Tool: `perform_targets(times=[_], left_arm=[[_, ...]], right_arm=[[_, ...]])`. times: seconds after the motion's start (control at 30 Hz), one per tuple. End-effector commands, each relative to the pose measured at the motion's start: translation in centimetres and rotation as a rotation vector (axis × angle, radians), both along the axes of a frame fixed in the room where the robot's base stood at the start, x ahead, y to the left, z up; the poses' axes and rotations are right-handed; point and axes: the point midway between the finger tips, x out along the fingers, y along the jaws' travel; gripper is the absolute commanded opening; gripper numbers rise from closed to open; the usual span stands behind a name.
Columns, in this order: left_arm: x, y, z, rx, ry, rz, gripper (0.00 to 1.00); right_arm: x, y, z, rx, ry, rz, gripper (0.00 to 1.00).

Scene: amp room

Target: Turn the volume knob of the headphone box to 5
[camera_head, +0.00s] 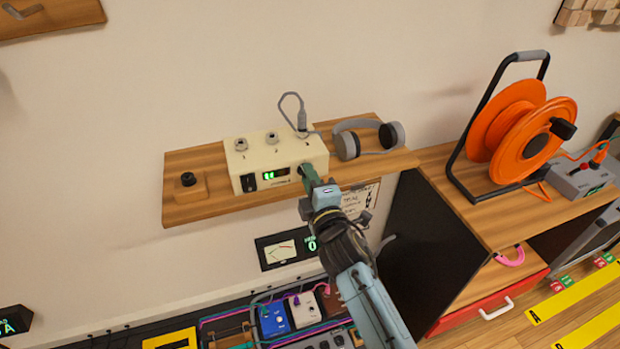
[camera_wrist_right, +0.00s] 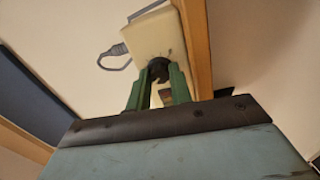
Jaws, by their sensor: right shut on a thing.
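The headphone box (camera_head: 262,163) is a cream box on a wooden wall shelf. Its front has a small display with green lit marks (camera_head: 270,175) and a dark switch at the left; I cannot read a number on it. My right gripper (camera_head: 309,178) reaches up to the right end of the box's front. In the right wrist view the green fingers (camera_wrist_right: 158,82) are shut on the dark volume knob (camera_wrist_right: 158,69) on the box's face. In the head view the fingers mostly hide the knob. My left gripper is not in view.
Grey headphones (camera_head: 368,139) lie on the shelf (camera_head: 210,203) right of the box. A cable is plugged into the box's top. A small wooden block with a black knob (camera_head: 188,180) sits at the left. An orange cable reel (camera_head: 520,125) stands on the cabinet at the right.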

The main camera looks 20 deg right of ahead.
Motion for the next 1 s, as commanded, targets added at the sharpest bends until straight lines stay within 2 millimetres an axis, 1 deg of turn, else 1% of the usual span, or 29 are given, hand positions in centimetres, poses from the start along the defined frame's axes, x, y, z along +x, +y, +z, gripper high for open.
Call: perform_targets(times=[0.2, 0.5, 0.7, 1.0], left_arm=[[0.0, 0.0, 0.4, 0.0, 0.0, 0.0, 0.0], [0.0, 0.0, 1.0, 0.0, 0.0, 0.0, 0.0], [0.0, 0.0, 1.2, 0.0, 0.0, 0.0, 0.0], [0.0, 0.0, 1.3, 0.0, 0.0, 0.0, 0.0]], right_arm=[[0.0, 0.1, 0.0, 0.198, 0.009, -0.001, 0.0], [0.0, 0.1, 0.0, 0.412, 0.016, -0.001, 0.0], [0.0, 0.1, -0.1, 0.496, 0.018, 0.0, 0.0], [0.0, 0.1, -0.1, 0.542, 0.021, 0.0, 0.0]])
